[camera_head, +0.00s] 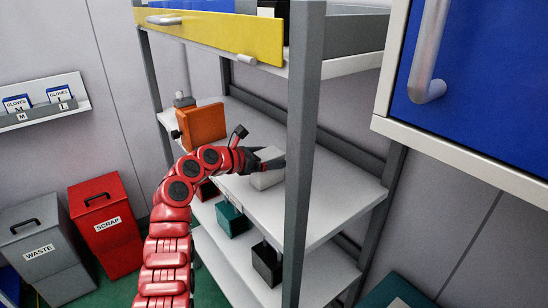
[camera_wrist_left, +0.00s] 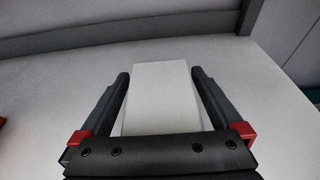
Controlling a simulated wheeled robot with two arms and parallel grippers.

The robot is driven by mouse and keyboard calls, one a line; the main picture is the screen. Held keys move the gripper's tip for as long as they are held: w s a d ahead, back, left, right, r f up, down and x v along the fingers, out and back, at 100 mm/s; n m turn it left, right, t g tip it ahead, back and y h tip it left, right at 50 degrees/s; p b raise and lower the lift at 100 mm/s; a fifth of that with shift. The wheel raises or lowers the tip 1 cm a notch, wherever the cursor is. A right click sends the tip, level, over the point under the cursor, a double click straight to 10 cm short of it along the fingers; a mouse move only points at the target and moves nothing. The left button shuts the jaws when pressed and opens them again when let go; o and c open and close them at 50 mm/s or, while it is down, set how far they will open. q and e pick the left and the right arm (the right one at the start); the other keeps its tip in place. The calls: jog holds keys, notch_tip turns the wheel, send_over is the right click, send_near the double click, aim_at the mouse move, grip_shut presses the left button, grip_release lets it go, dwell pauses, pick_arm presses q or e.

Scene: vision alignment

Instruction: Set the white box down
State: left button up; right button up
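The white box (camera_head: 268,180) is at the middle shelf (camera_head: 335,190) of the grey rack, partly behind the front post. My left gripper (camera_head: 268,160) reaches in from the left and its fingers straddle the box. In the left wrist view the white box (camera_wrist_left: 161,95) lies between the two dark fingers of my left gripper (camera_wrist_left: 160,80). The fingertips appear to touch its sides, with slim gaps nearer the palm. I cannot tell whether the box's underside touches the shelf. My right gripper is not in view.
An orange box (camera_head: 202,123) stands on the same shelf, to the left. A teal bin (camera_head: 232,219) and a black bin (camera_head: 266,264) are on the shelf below. The rack's front post (camera_head: 301,150) stands close right of the white box. Bare shelf lies around it.

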pick_arm(q)
jog(key=shift+r, duration=0.1)
jog(key=shift+r+p, duration=0.3)
jog(key=shift+p, duration=0.05)
jog(key=v, duration=0.7)
jog(key=shift+s+a+f+b, duration=0.1)
jog(key=shift+s+a+b, duration=0.05)
jog(key=shift+a+b, duration=0.15)
jog(key=shift+s, duration=0.1)
